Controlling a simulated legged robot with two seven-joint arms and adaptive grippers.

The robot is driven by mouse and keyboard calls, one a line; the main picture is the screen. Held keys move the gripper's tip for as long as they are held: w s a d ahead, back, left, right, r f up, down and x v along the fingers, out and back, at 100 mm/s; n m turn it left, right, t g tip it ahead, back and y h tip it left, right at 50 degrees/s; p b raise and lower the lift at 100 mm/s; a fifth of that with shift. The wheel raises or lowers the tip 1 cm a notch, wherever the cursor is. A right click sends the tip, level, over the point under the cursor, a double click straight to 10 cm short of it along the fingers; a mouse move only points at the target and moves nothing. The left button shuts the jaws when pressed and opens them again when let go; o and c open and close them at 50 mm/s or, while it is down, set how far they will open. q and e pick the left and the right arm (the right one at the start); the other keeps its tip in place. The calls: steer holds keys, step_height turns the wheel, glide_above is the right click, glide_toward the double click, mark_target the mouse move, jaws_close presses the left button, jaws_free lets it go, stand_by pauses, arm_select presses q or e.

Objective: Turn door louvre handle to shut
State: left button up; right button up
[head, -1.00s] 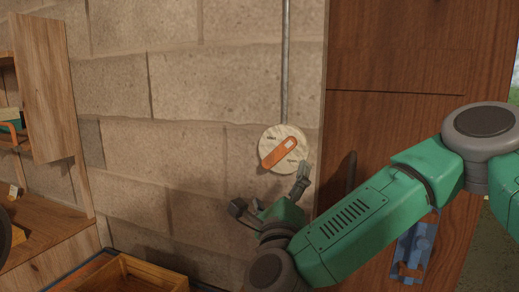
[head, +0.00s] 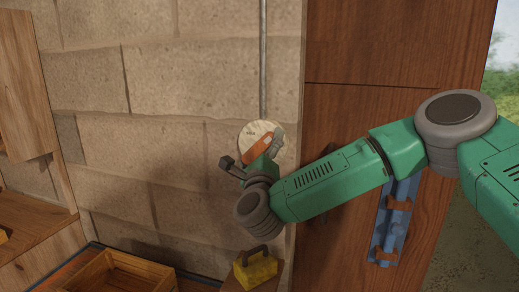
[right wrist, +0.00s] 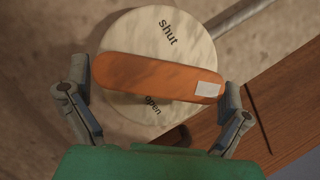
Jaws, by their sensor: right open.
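The louvre dial is a round pale plate (head: 248,132) on the block wall, with an orange handle (head: 258,147) across it, partly hidden by my gripper. In the right wrist view the plate (right wrist: 190,30) reads "shut" above the handle and "open" below it. The orange bar (right wrist: 150,75) lies crosswise between the words, its white-patched end to the right. My right gripper (right wrist: 158,85) is open, with one finger beside each end of the bar; I cannot tell whether they touch it. In the head view my right gripper (head: 252,154) is in front of the dial. My left gripper is out of view.
A metal rod (head: 263,60) runs up from the dial. A wooden door (head: 400,50) with a blue bracket (head: 391,228) stands to the right. Below are a yellow box (head: 256,270) and a wooden crate (head: 85,272). Wooden shelving (head: 25,110) is at the left.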

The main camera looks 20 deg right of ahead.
steer(key=shift+c, duration=1.3)
steer(key=c, duration=0.5)
steer(key=shift+s+a+r, duration=0.1)
steer(key=shift+a, duration=0.15)
